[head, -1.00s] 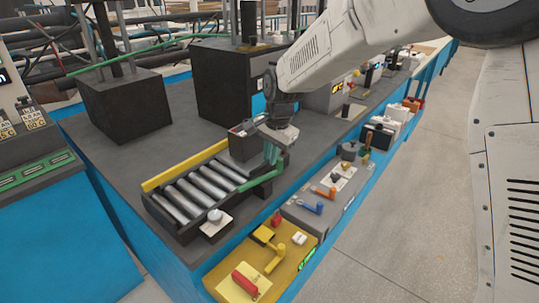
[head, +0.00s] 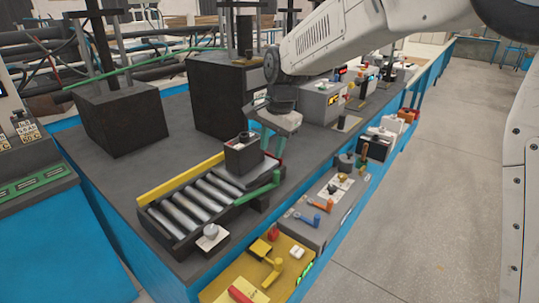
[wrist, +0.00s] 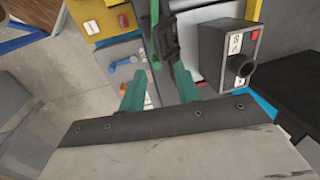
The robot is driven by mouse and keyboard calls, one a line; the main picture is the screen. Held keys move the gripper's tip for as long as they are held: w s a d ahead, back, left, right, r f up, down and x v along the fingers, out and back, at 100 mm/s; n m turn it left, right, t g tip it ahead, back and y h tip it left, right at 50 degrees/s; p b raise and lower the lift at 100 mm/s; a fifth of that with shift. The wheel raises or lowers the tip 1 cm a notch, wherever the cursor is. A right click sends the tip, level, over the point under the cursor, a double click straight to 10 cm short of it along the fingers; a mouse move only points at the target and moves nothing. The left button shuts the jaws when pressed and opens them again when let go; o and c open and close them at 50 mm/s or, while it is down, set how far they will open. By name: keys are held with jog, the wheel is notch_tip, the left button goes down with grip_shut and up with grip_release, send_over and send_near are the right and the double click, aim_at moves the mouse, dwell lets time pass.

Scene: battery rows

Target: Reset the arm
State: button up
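My gripper (head: 268,137) hangs over the bench just beyond a small dark battery-like box (head: 243,155). In the wrist view its two teal fingers (wrist: 160,72) stand apart with nothing held between them. The box stands at the far end of a roller tray (head: 160,220) and shows a round dark knob in the wrist view (wrist: 214,46), to the right of the fingers. It is apart from the fingers there. My arm reaches in from the upper right in the head view.
A green lever (head: 258,189) sticks out at the tray's right side. A grey panel (head: 318,232) with blue and orange handles and a yellow panel (head: 222,285) line the bench's front edge. Large black blocks (head: 125,118) stand behind. The floor at right is clear.

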jog(key=shift+r, duration=0.15)
jog(key=s+d+r+n, duration=0.1)
jog(key=s+d+n, duration=0.1)
jog(key=s+d, duration=0.7)
jog(key=s+d+r+n+h, duration=0.1)
jog(key=s+d+n, duration=0.2)
jog(key=s+d, duration=0.6)
jog(key=s+d+r+n, duration=0.1)
jog(key=s+d+n, duration=0.1)
jog(key=s+d, duration=0.7)
jog(key=s, duration=0.8)
jog(key=shift+s+r+h, duration=0.15)
jog(key=shift+s+h, duration=0.15)
